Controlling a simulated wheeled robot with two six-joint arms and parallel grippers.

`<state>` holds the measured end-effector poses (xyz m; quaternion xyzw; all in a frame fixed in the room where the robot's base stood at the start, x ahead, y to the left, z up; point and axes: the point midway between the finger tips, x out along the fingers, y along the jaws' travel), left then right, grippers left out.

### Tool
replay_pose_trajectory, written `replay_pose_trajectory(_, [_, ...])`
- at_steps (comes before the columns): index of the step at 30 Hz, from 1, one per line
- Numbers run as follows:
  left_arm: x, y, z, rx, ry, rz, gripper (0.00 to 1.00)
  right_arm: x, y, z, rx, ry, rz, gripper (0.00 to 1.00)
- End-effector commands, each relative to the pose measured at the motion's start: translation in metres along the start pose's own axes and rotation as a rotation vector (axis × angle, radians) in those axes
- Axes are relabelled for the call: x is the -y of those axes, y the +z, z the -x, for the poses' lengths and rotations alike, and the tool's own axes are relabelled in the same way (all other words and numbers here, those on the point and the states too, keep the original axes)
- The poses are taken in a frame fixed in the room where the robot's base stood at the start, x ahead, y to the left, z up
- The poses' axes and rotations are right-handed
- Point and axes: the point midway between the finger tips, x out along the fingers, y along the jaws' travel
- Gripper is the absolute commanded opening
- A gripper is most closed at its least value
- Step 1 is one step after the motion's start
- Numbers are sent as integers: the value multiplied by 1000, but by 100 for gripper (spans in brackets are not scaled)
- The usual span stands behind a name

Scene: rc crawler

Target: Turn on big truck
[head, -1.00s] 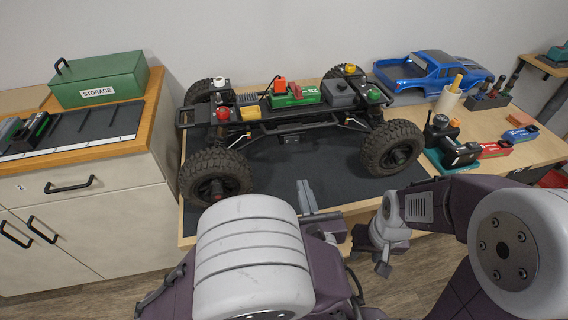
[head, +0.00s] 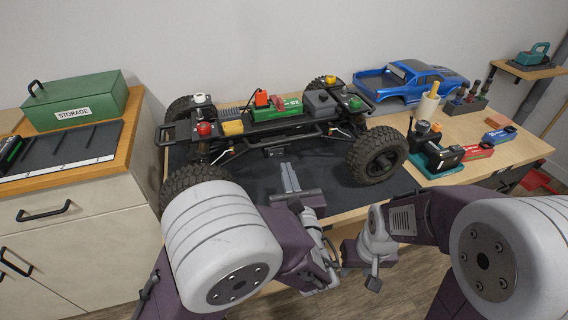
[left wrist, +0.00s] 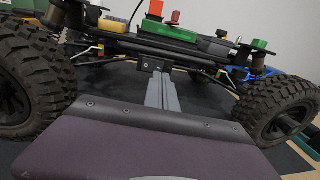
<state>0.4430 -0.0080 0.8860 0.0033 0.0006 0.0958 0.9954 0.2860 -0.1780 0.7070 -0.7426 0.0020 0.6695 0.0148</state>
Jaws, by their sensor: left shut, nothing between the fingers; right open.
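The big truck (head: 270,128) is a black crawler chassis with large knobby tyres, standing on a dark mat on the workbench. On top it carries a green battery pack (head: 274,107) with red and orange parts, a dark grey box (head: 321,102), a yellow block (head: 233,128) and a red cap (head: 204,129). My left gripper (head: 289,172) is shut and empty, low at the near side of the chassis. In the left wrist view its fingers (left wrist: 160,92) point at a small black box (left wrist: 153,64) under the frame; contact cannot be told. My right gripper (head: 374,272) hangs open in front of the bench.
A blue car body (head: 410,82) lies at the back right. A black device on a green base (head: 436,152), red and blue packs, and a cup holding a tool (head: 428,105) stand at right. A green storage box (head: 75,101) sits on the left cabinet.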

Motion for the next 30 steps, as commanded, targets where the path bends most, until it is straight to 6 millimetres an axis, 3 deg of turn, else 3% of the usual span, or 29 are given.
replay_pose_trajectory(3, [-1,-1,-21,1,4,0,0,0,0,-4,0,0,0,41])
replay_pose_trajectory(9, [0,0,-39,0,2,0,0,0,1,-6,0,0,0,41])
replay_pose_trajectory(30, [3,0,-44,0,0,0,0,0,1,-6,0,0,0,41])
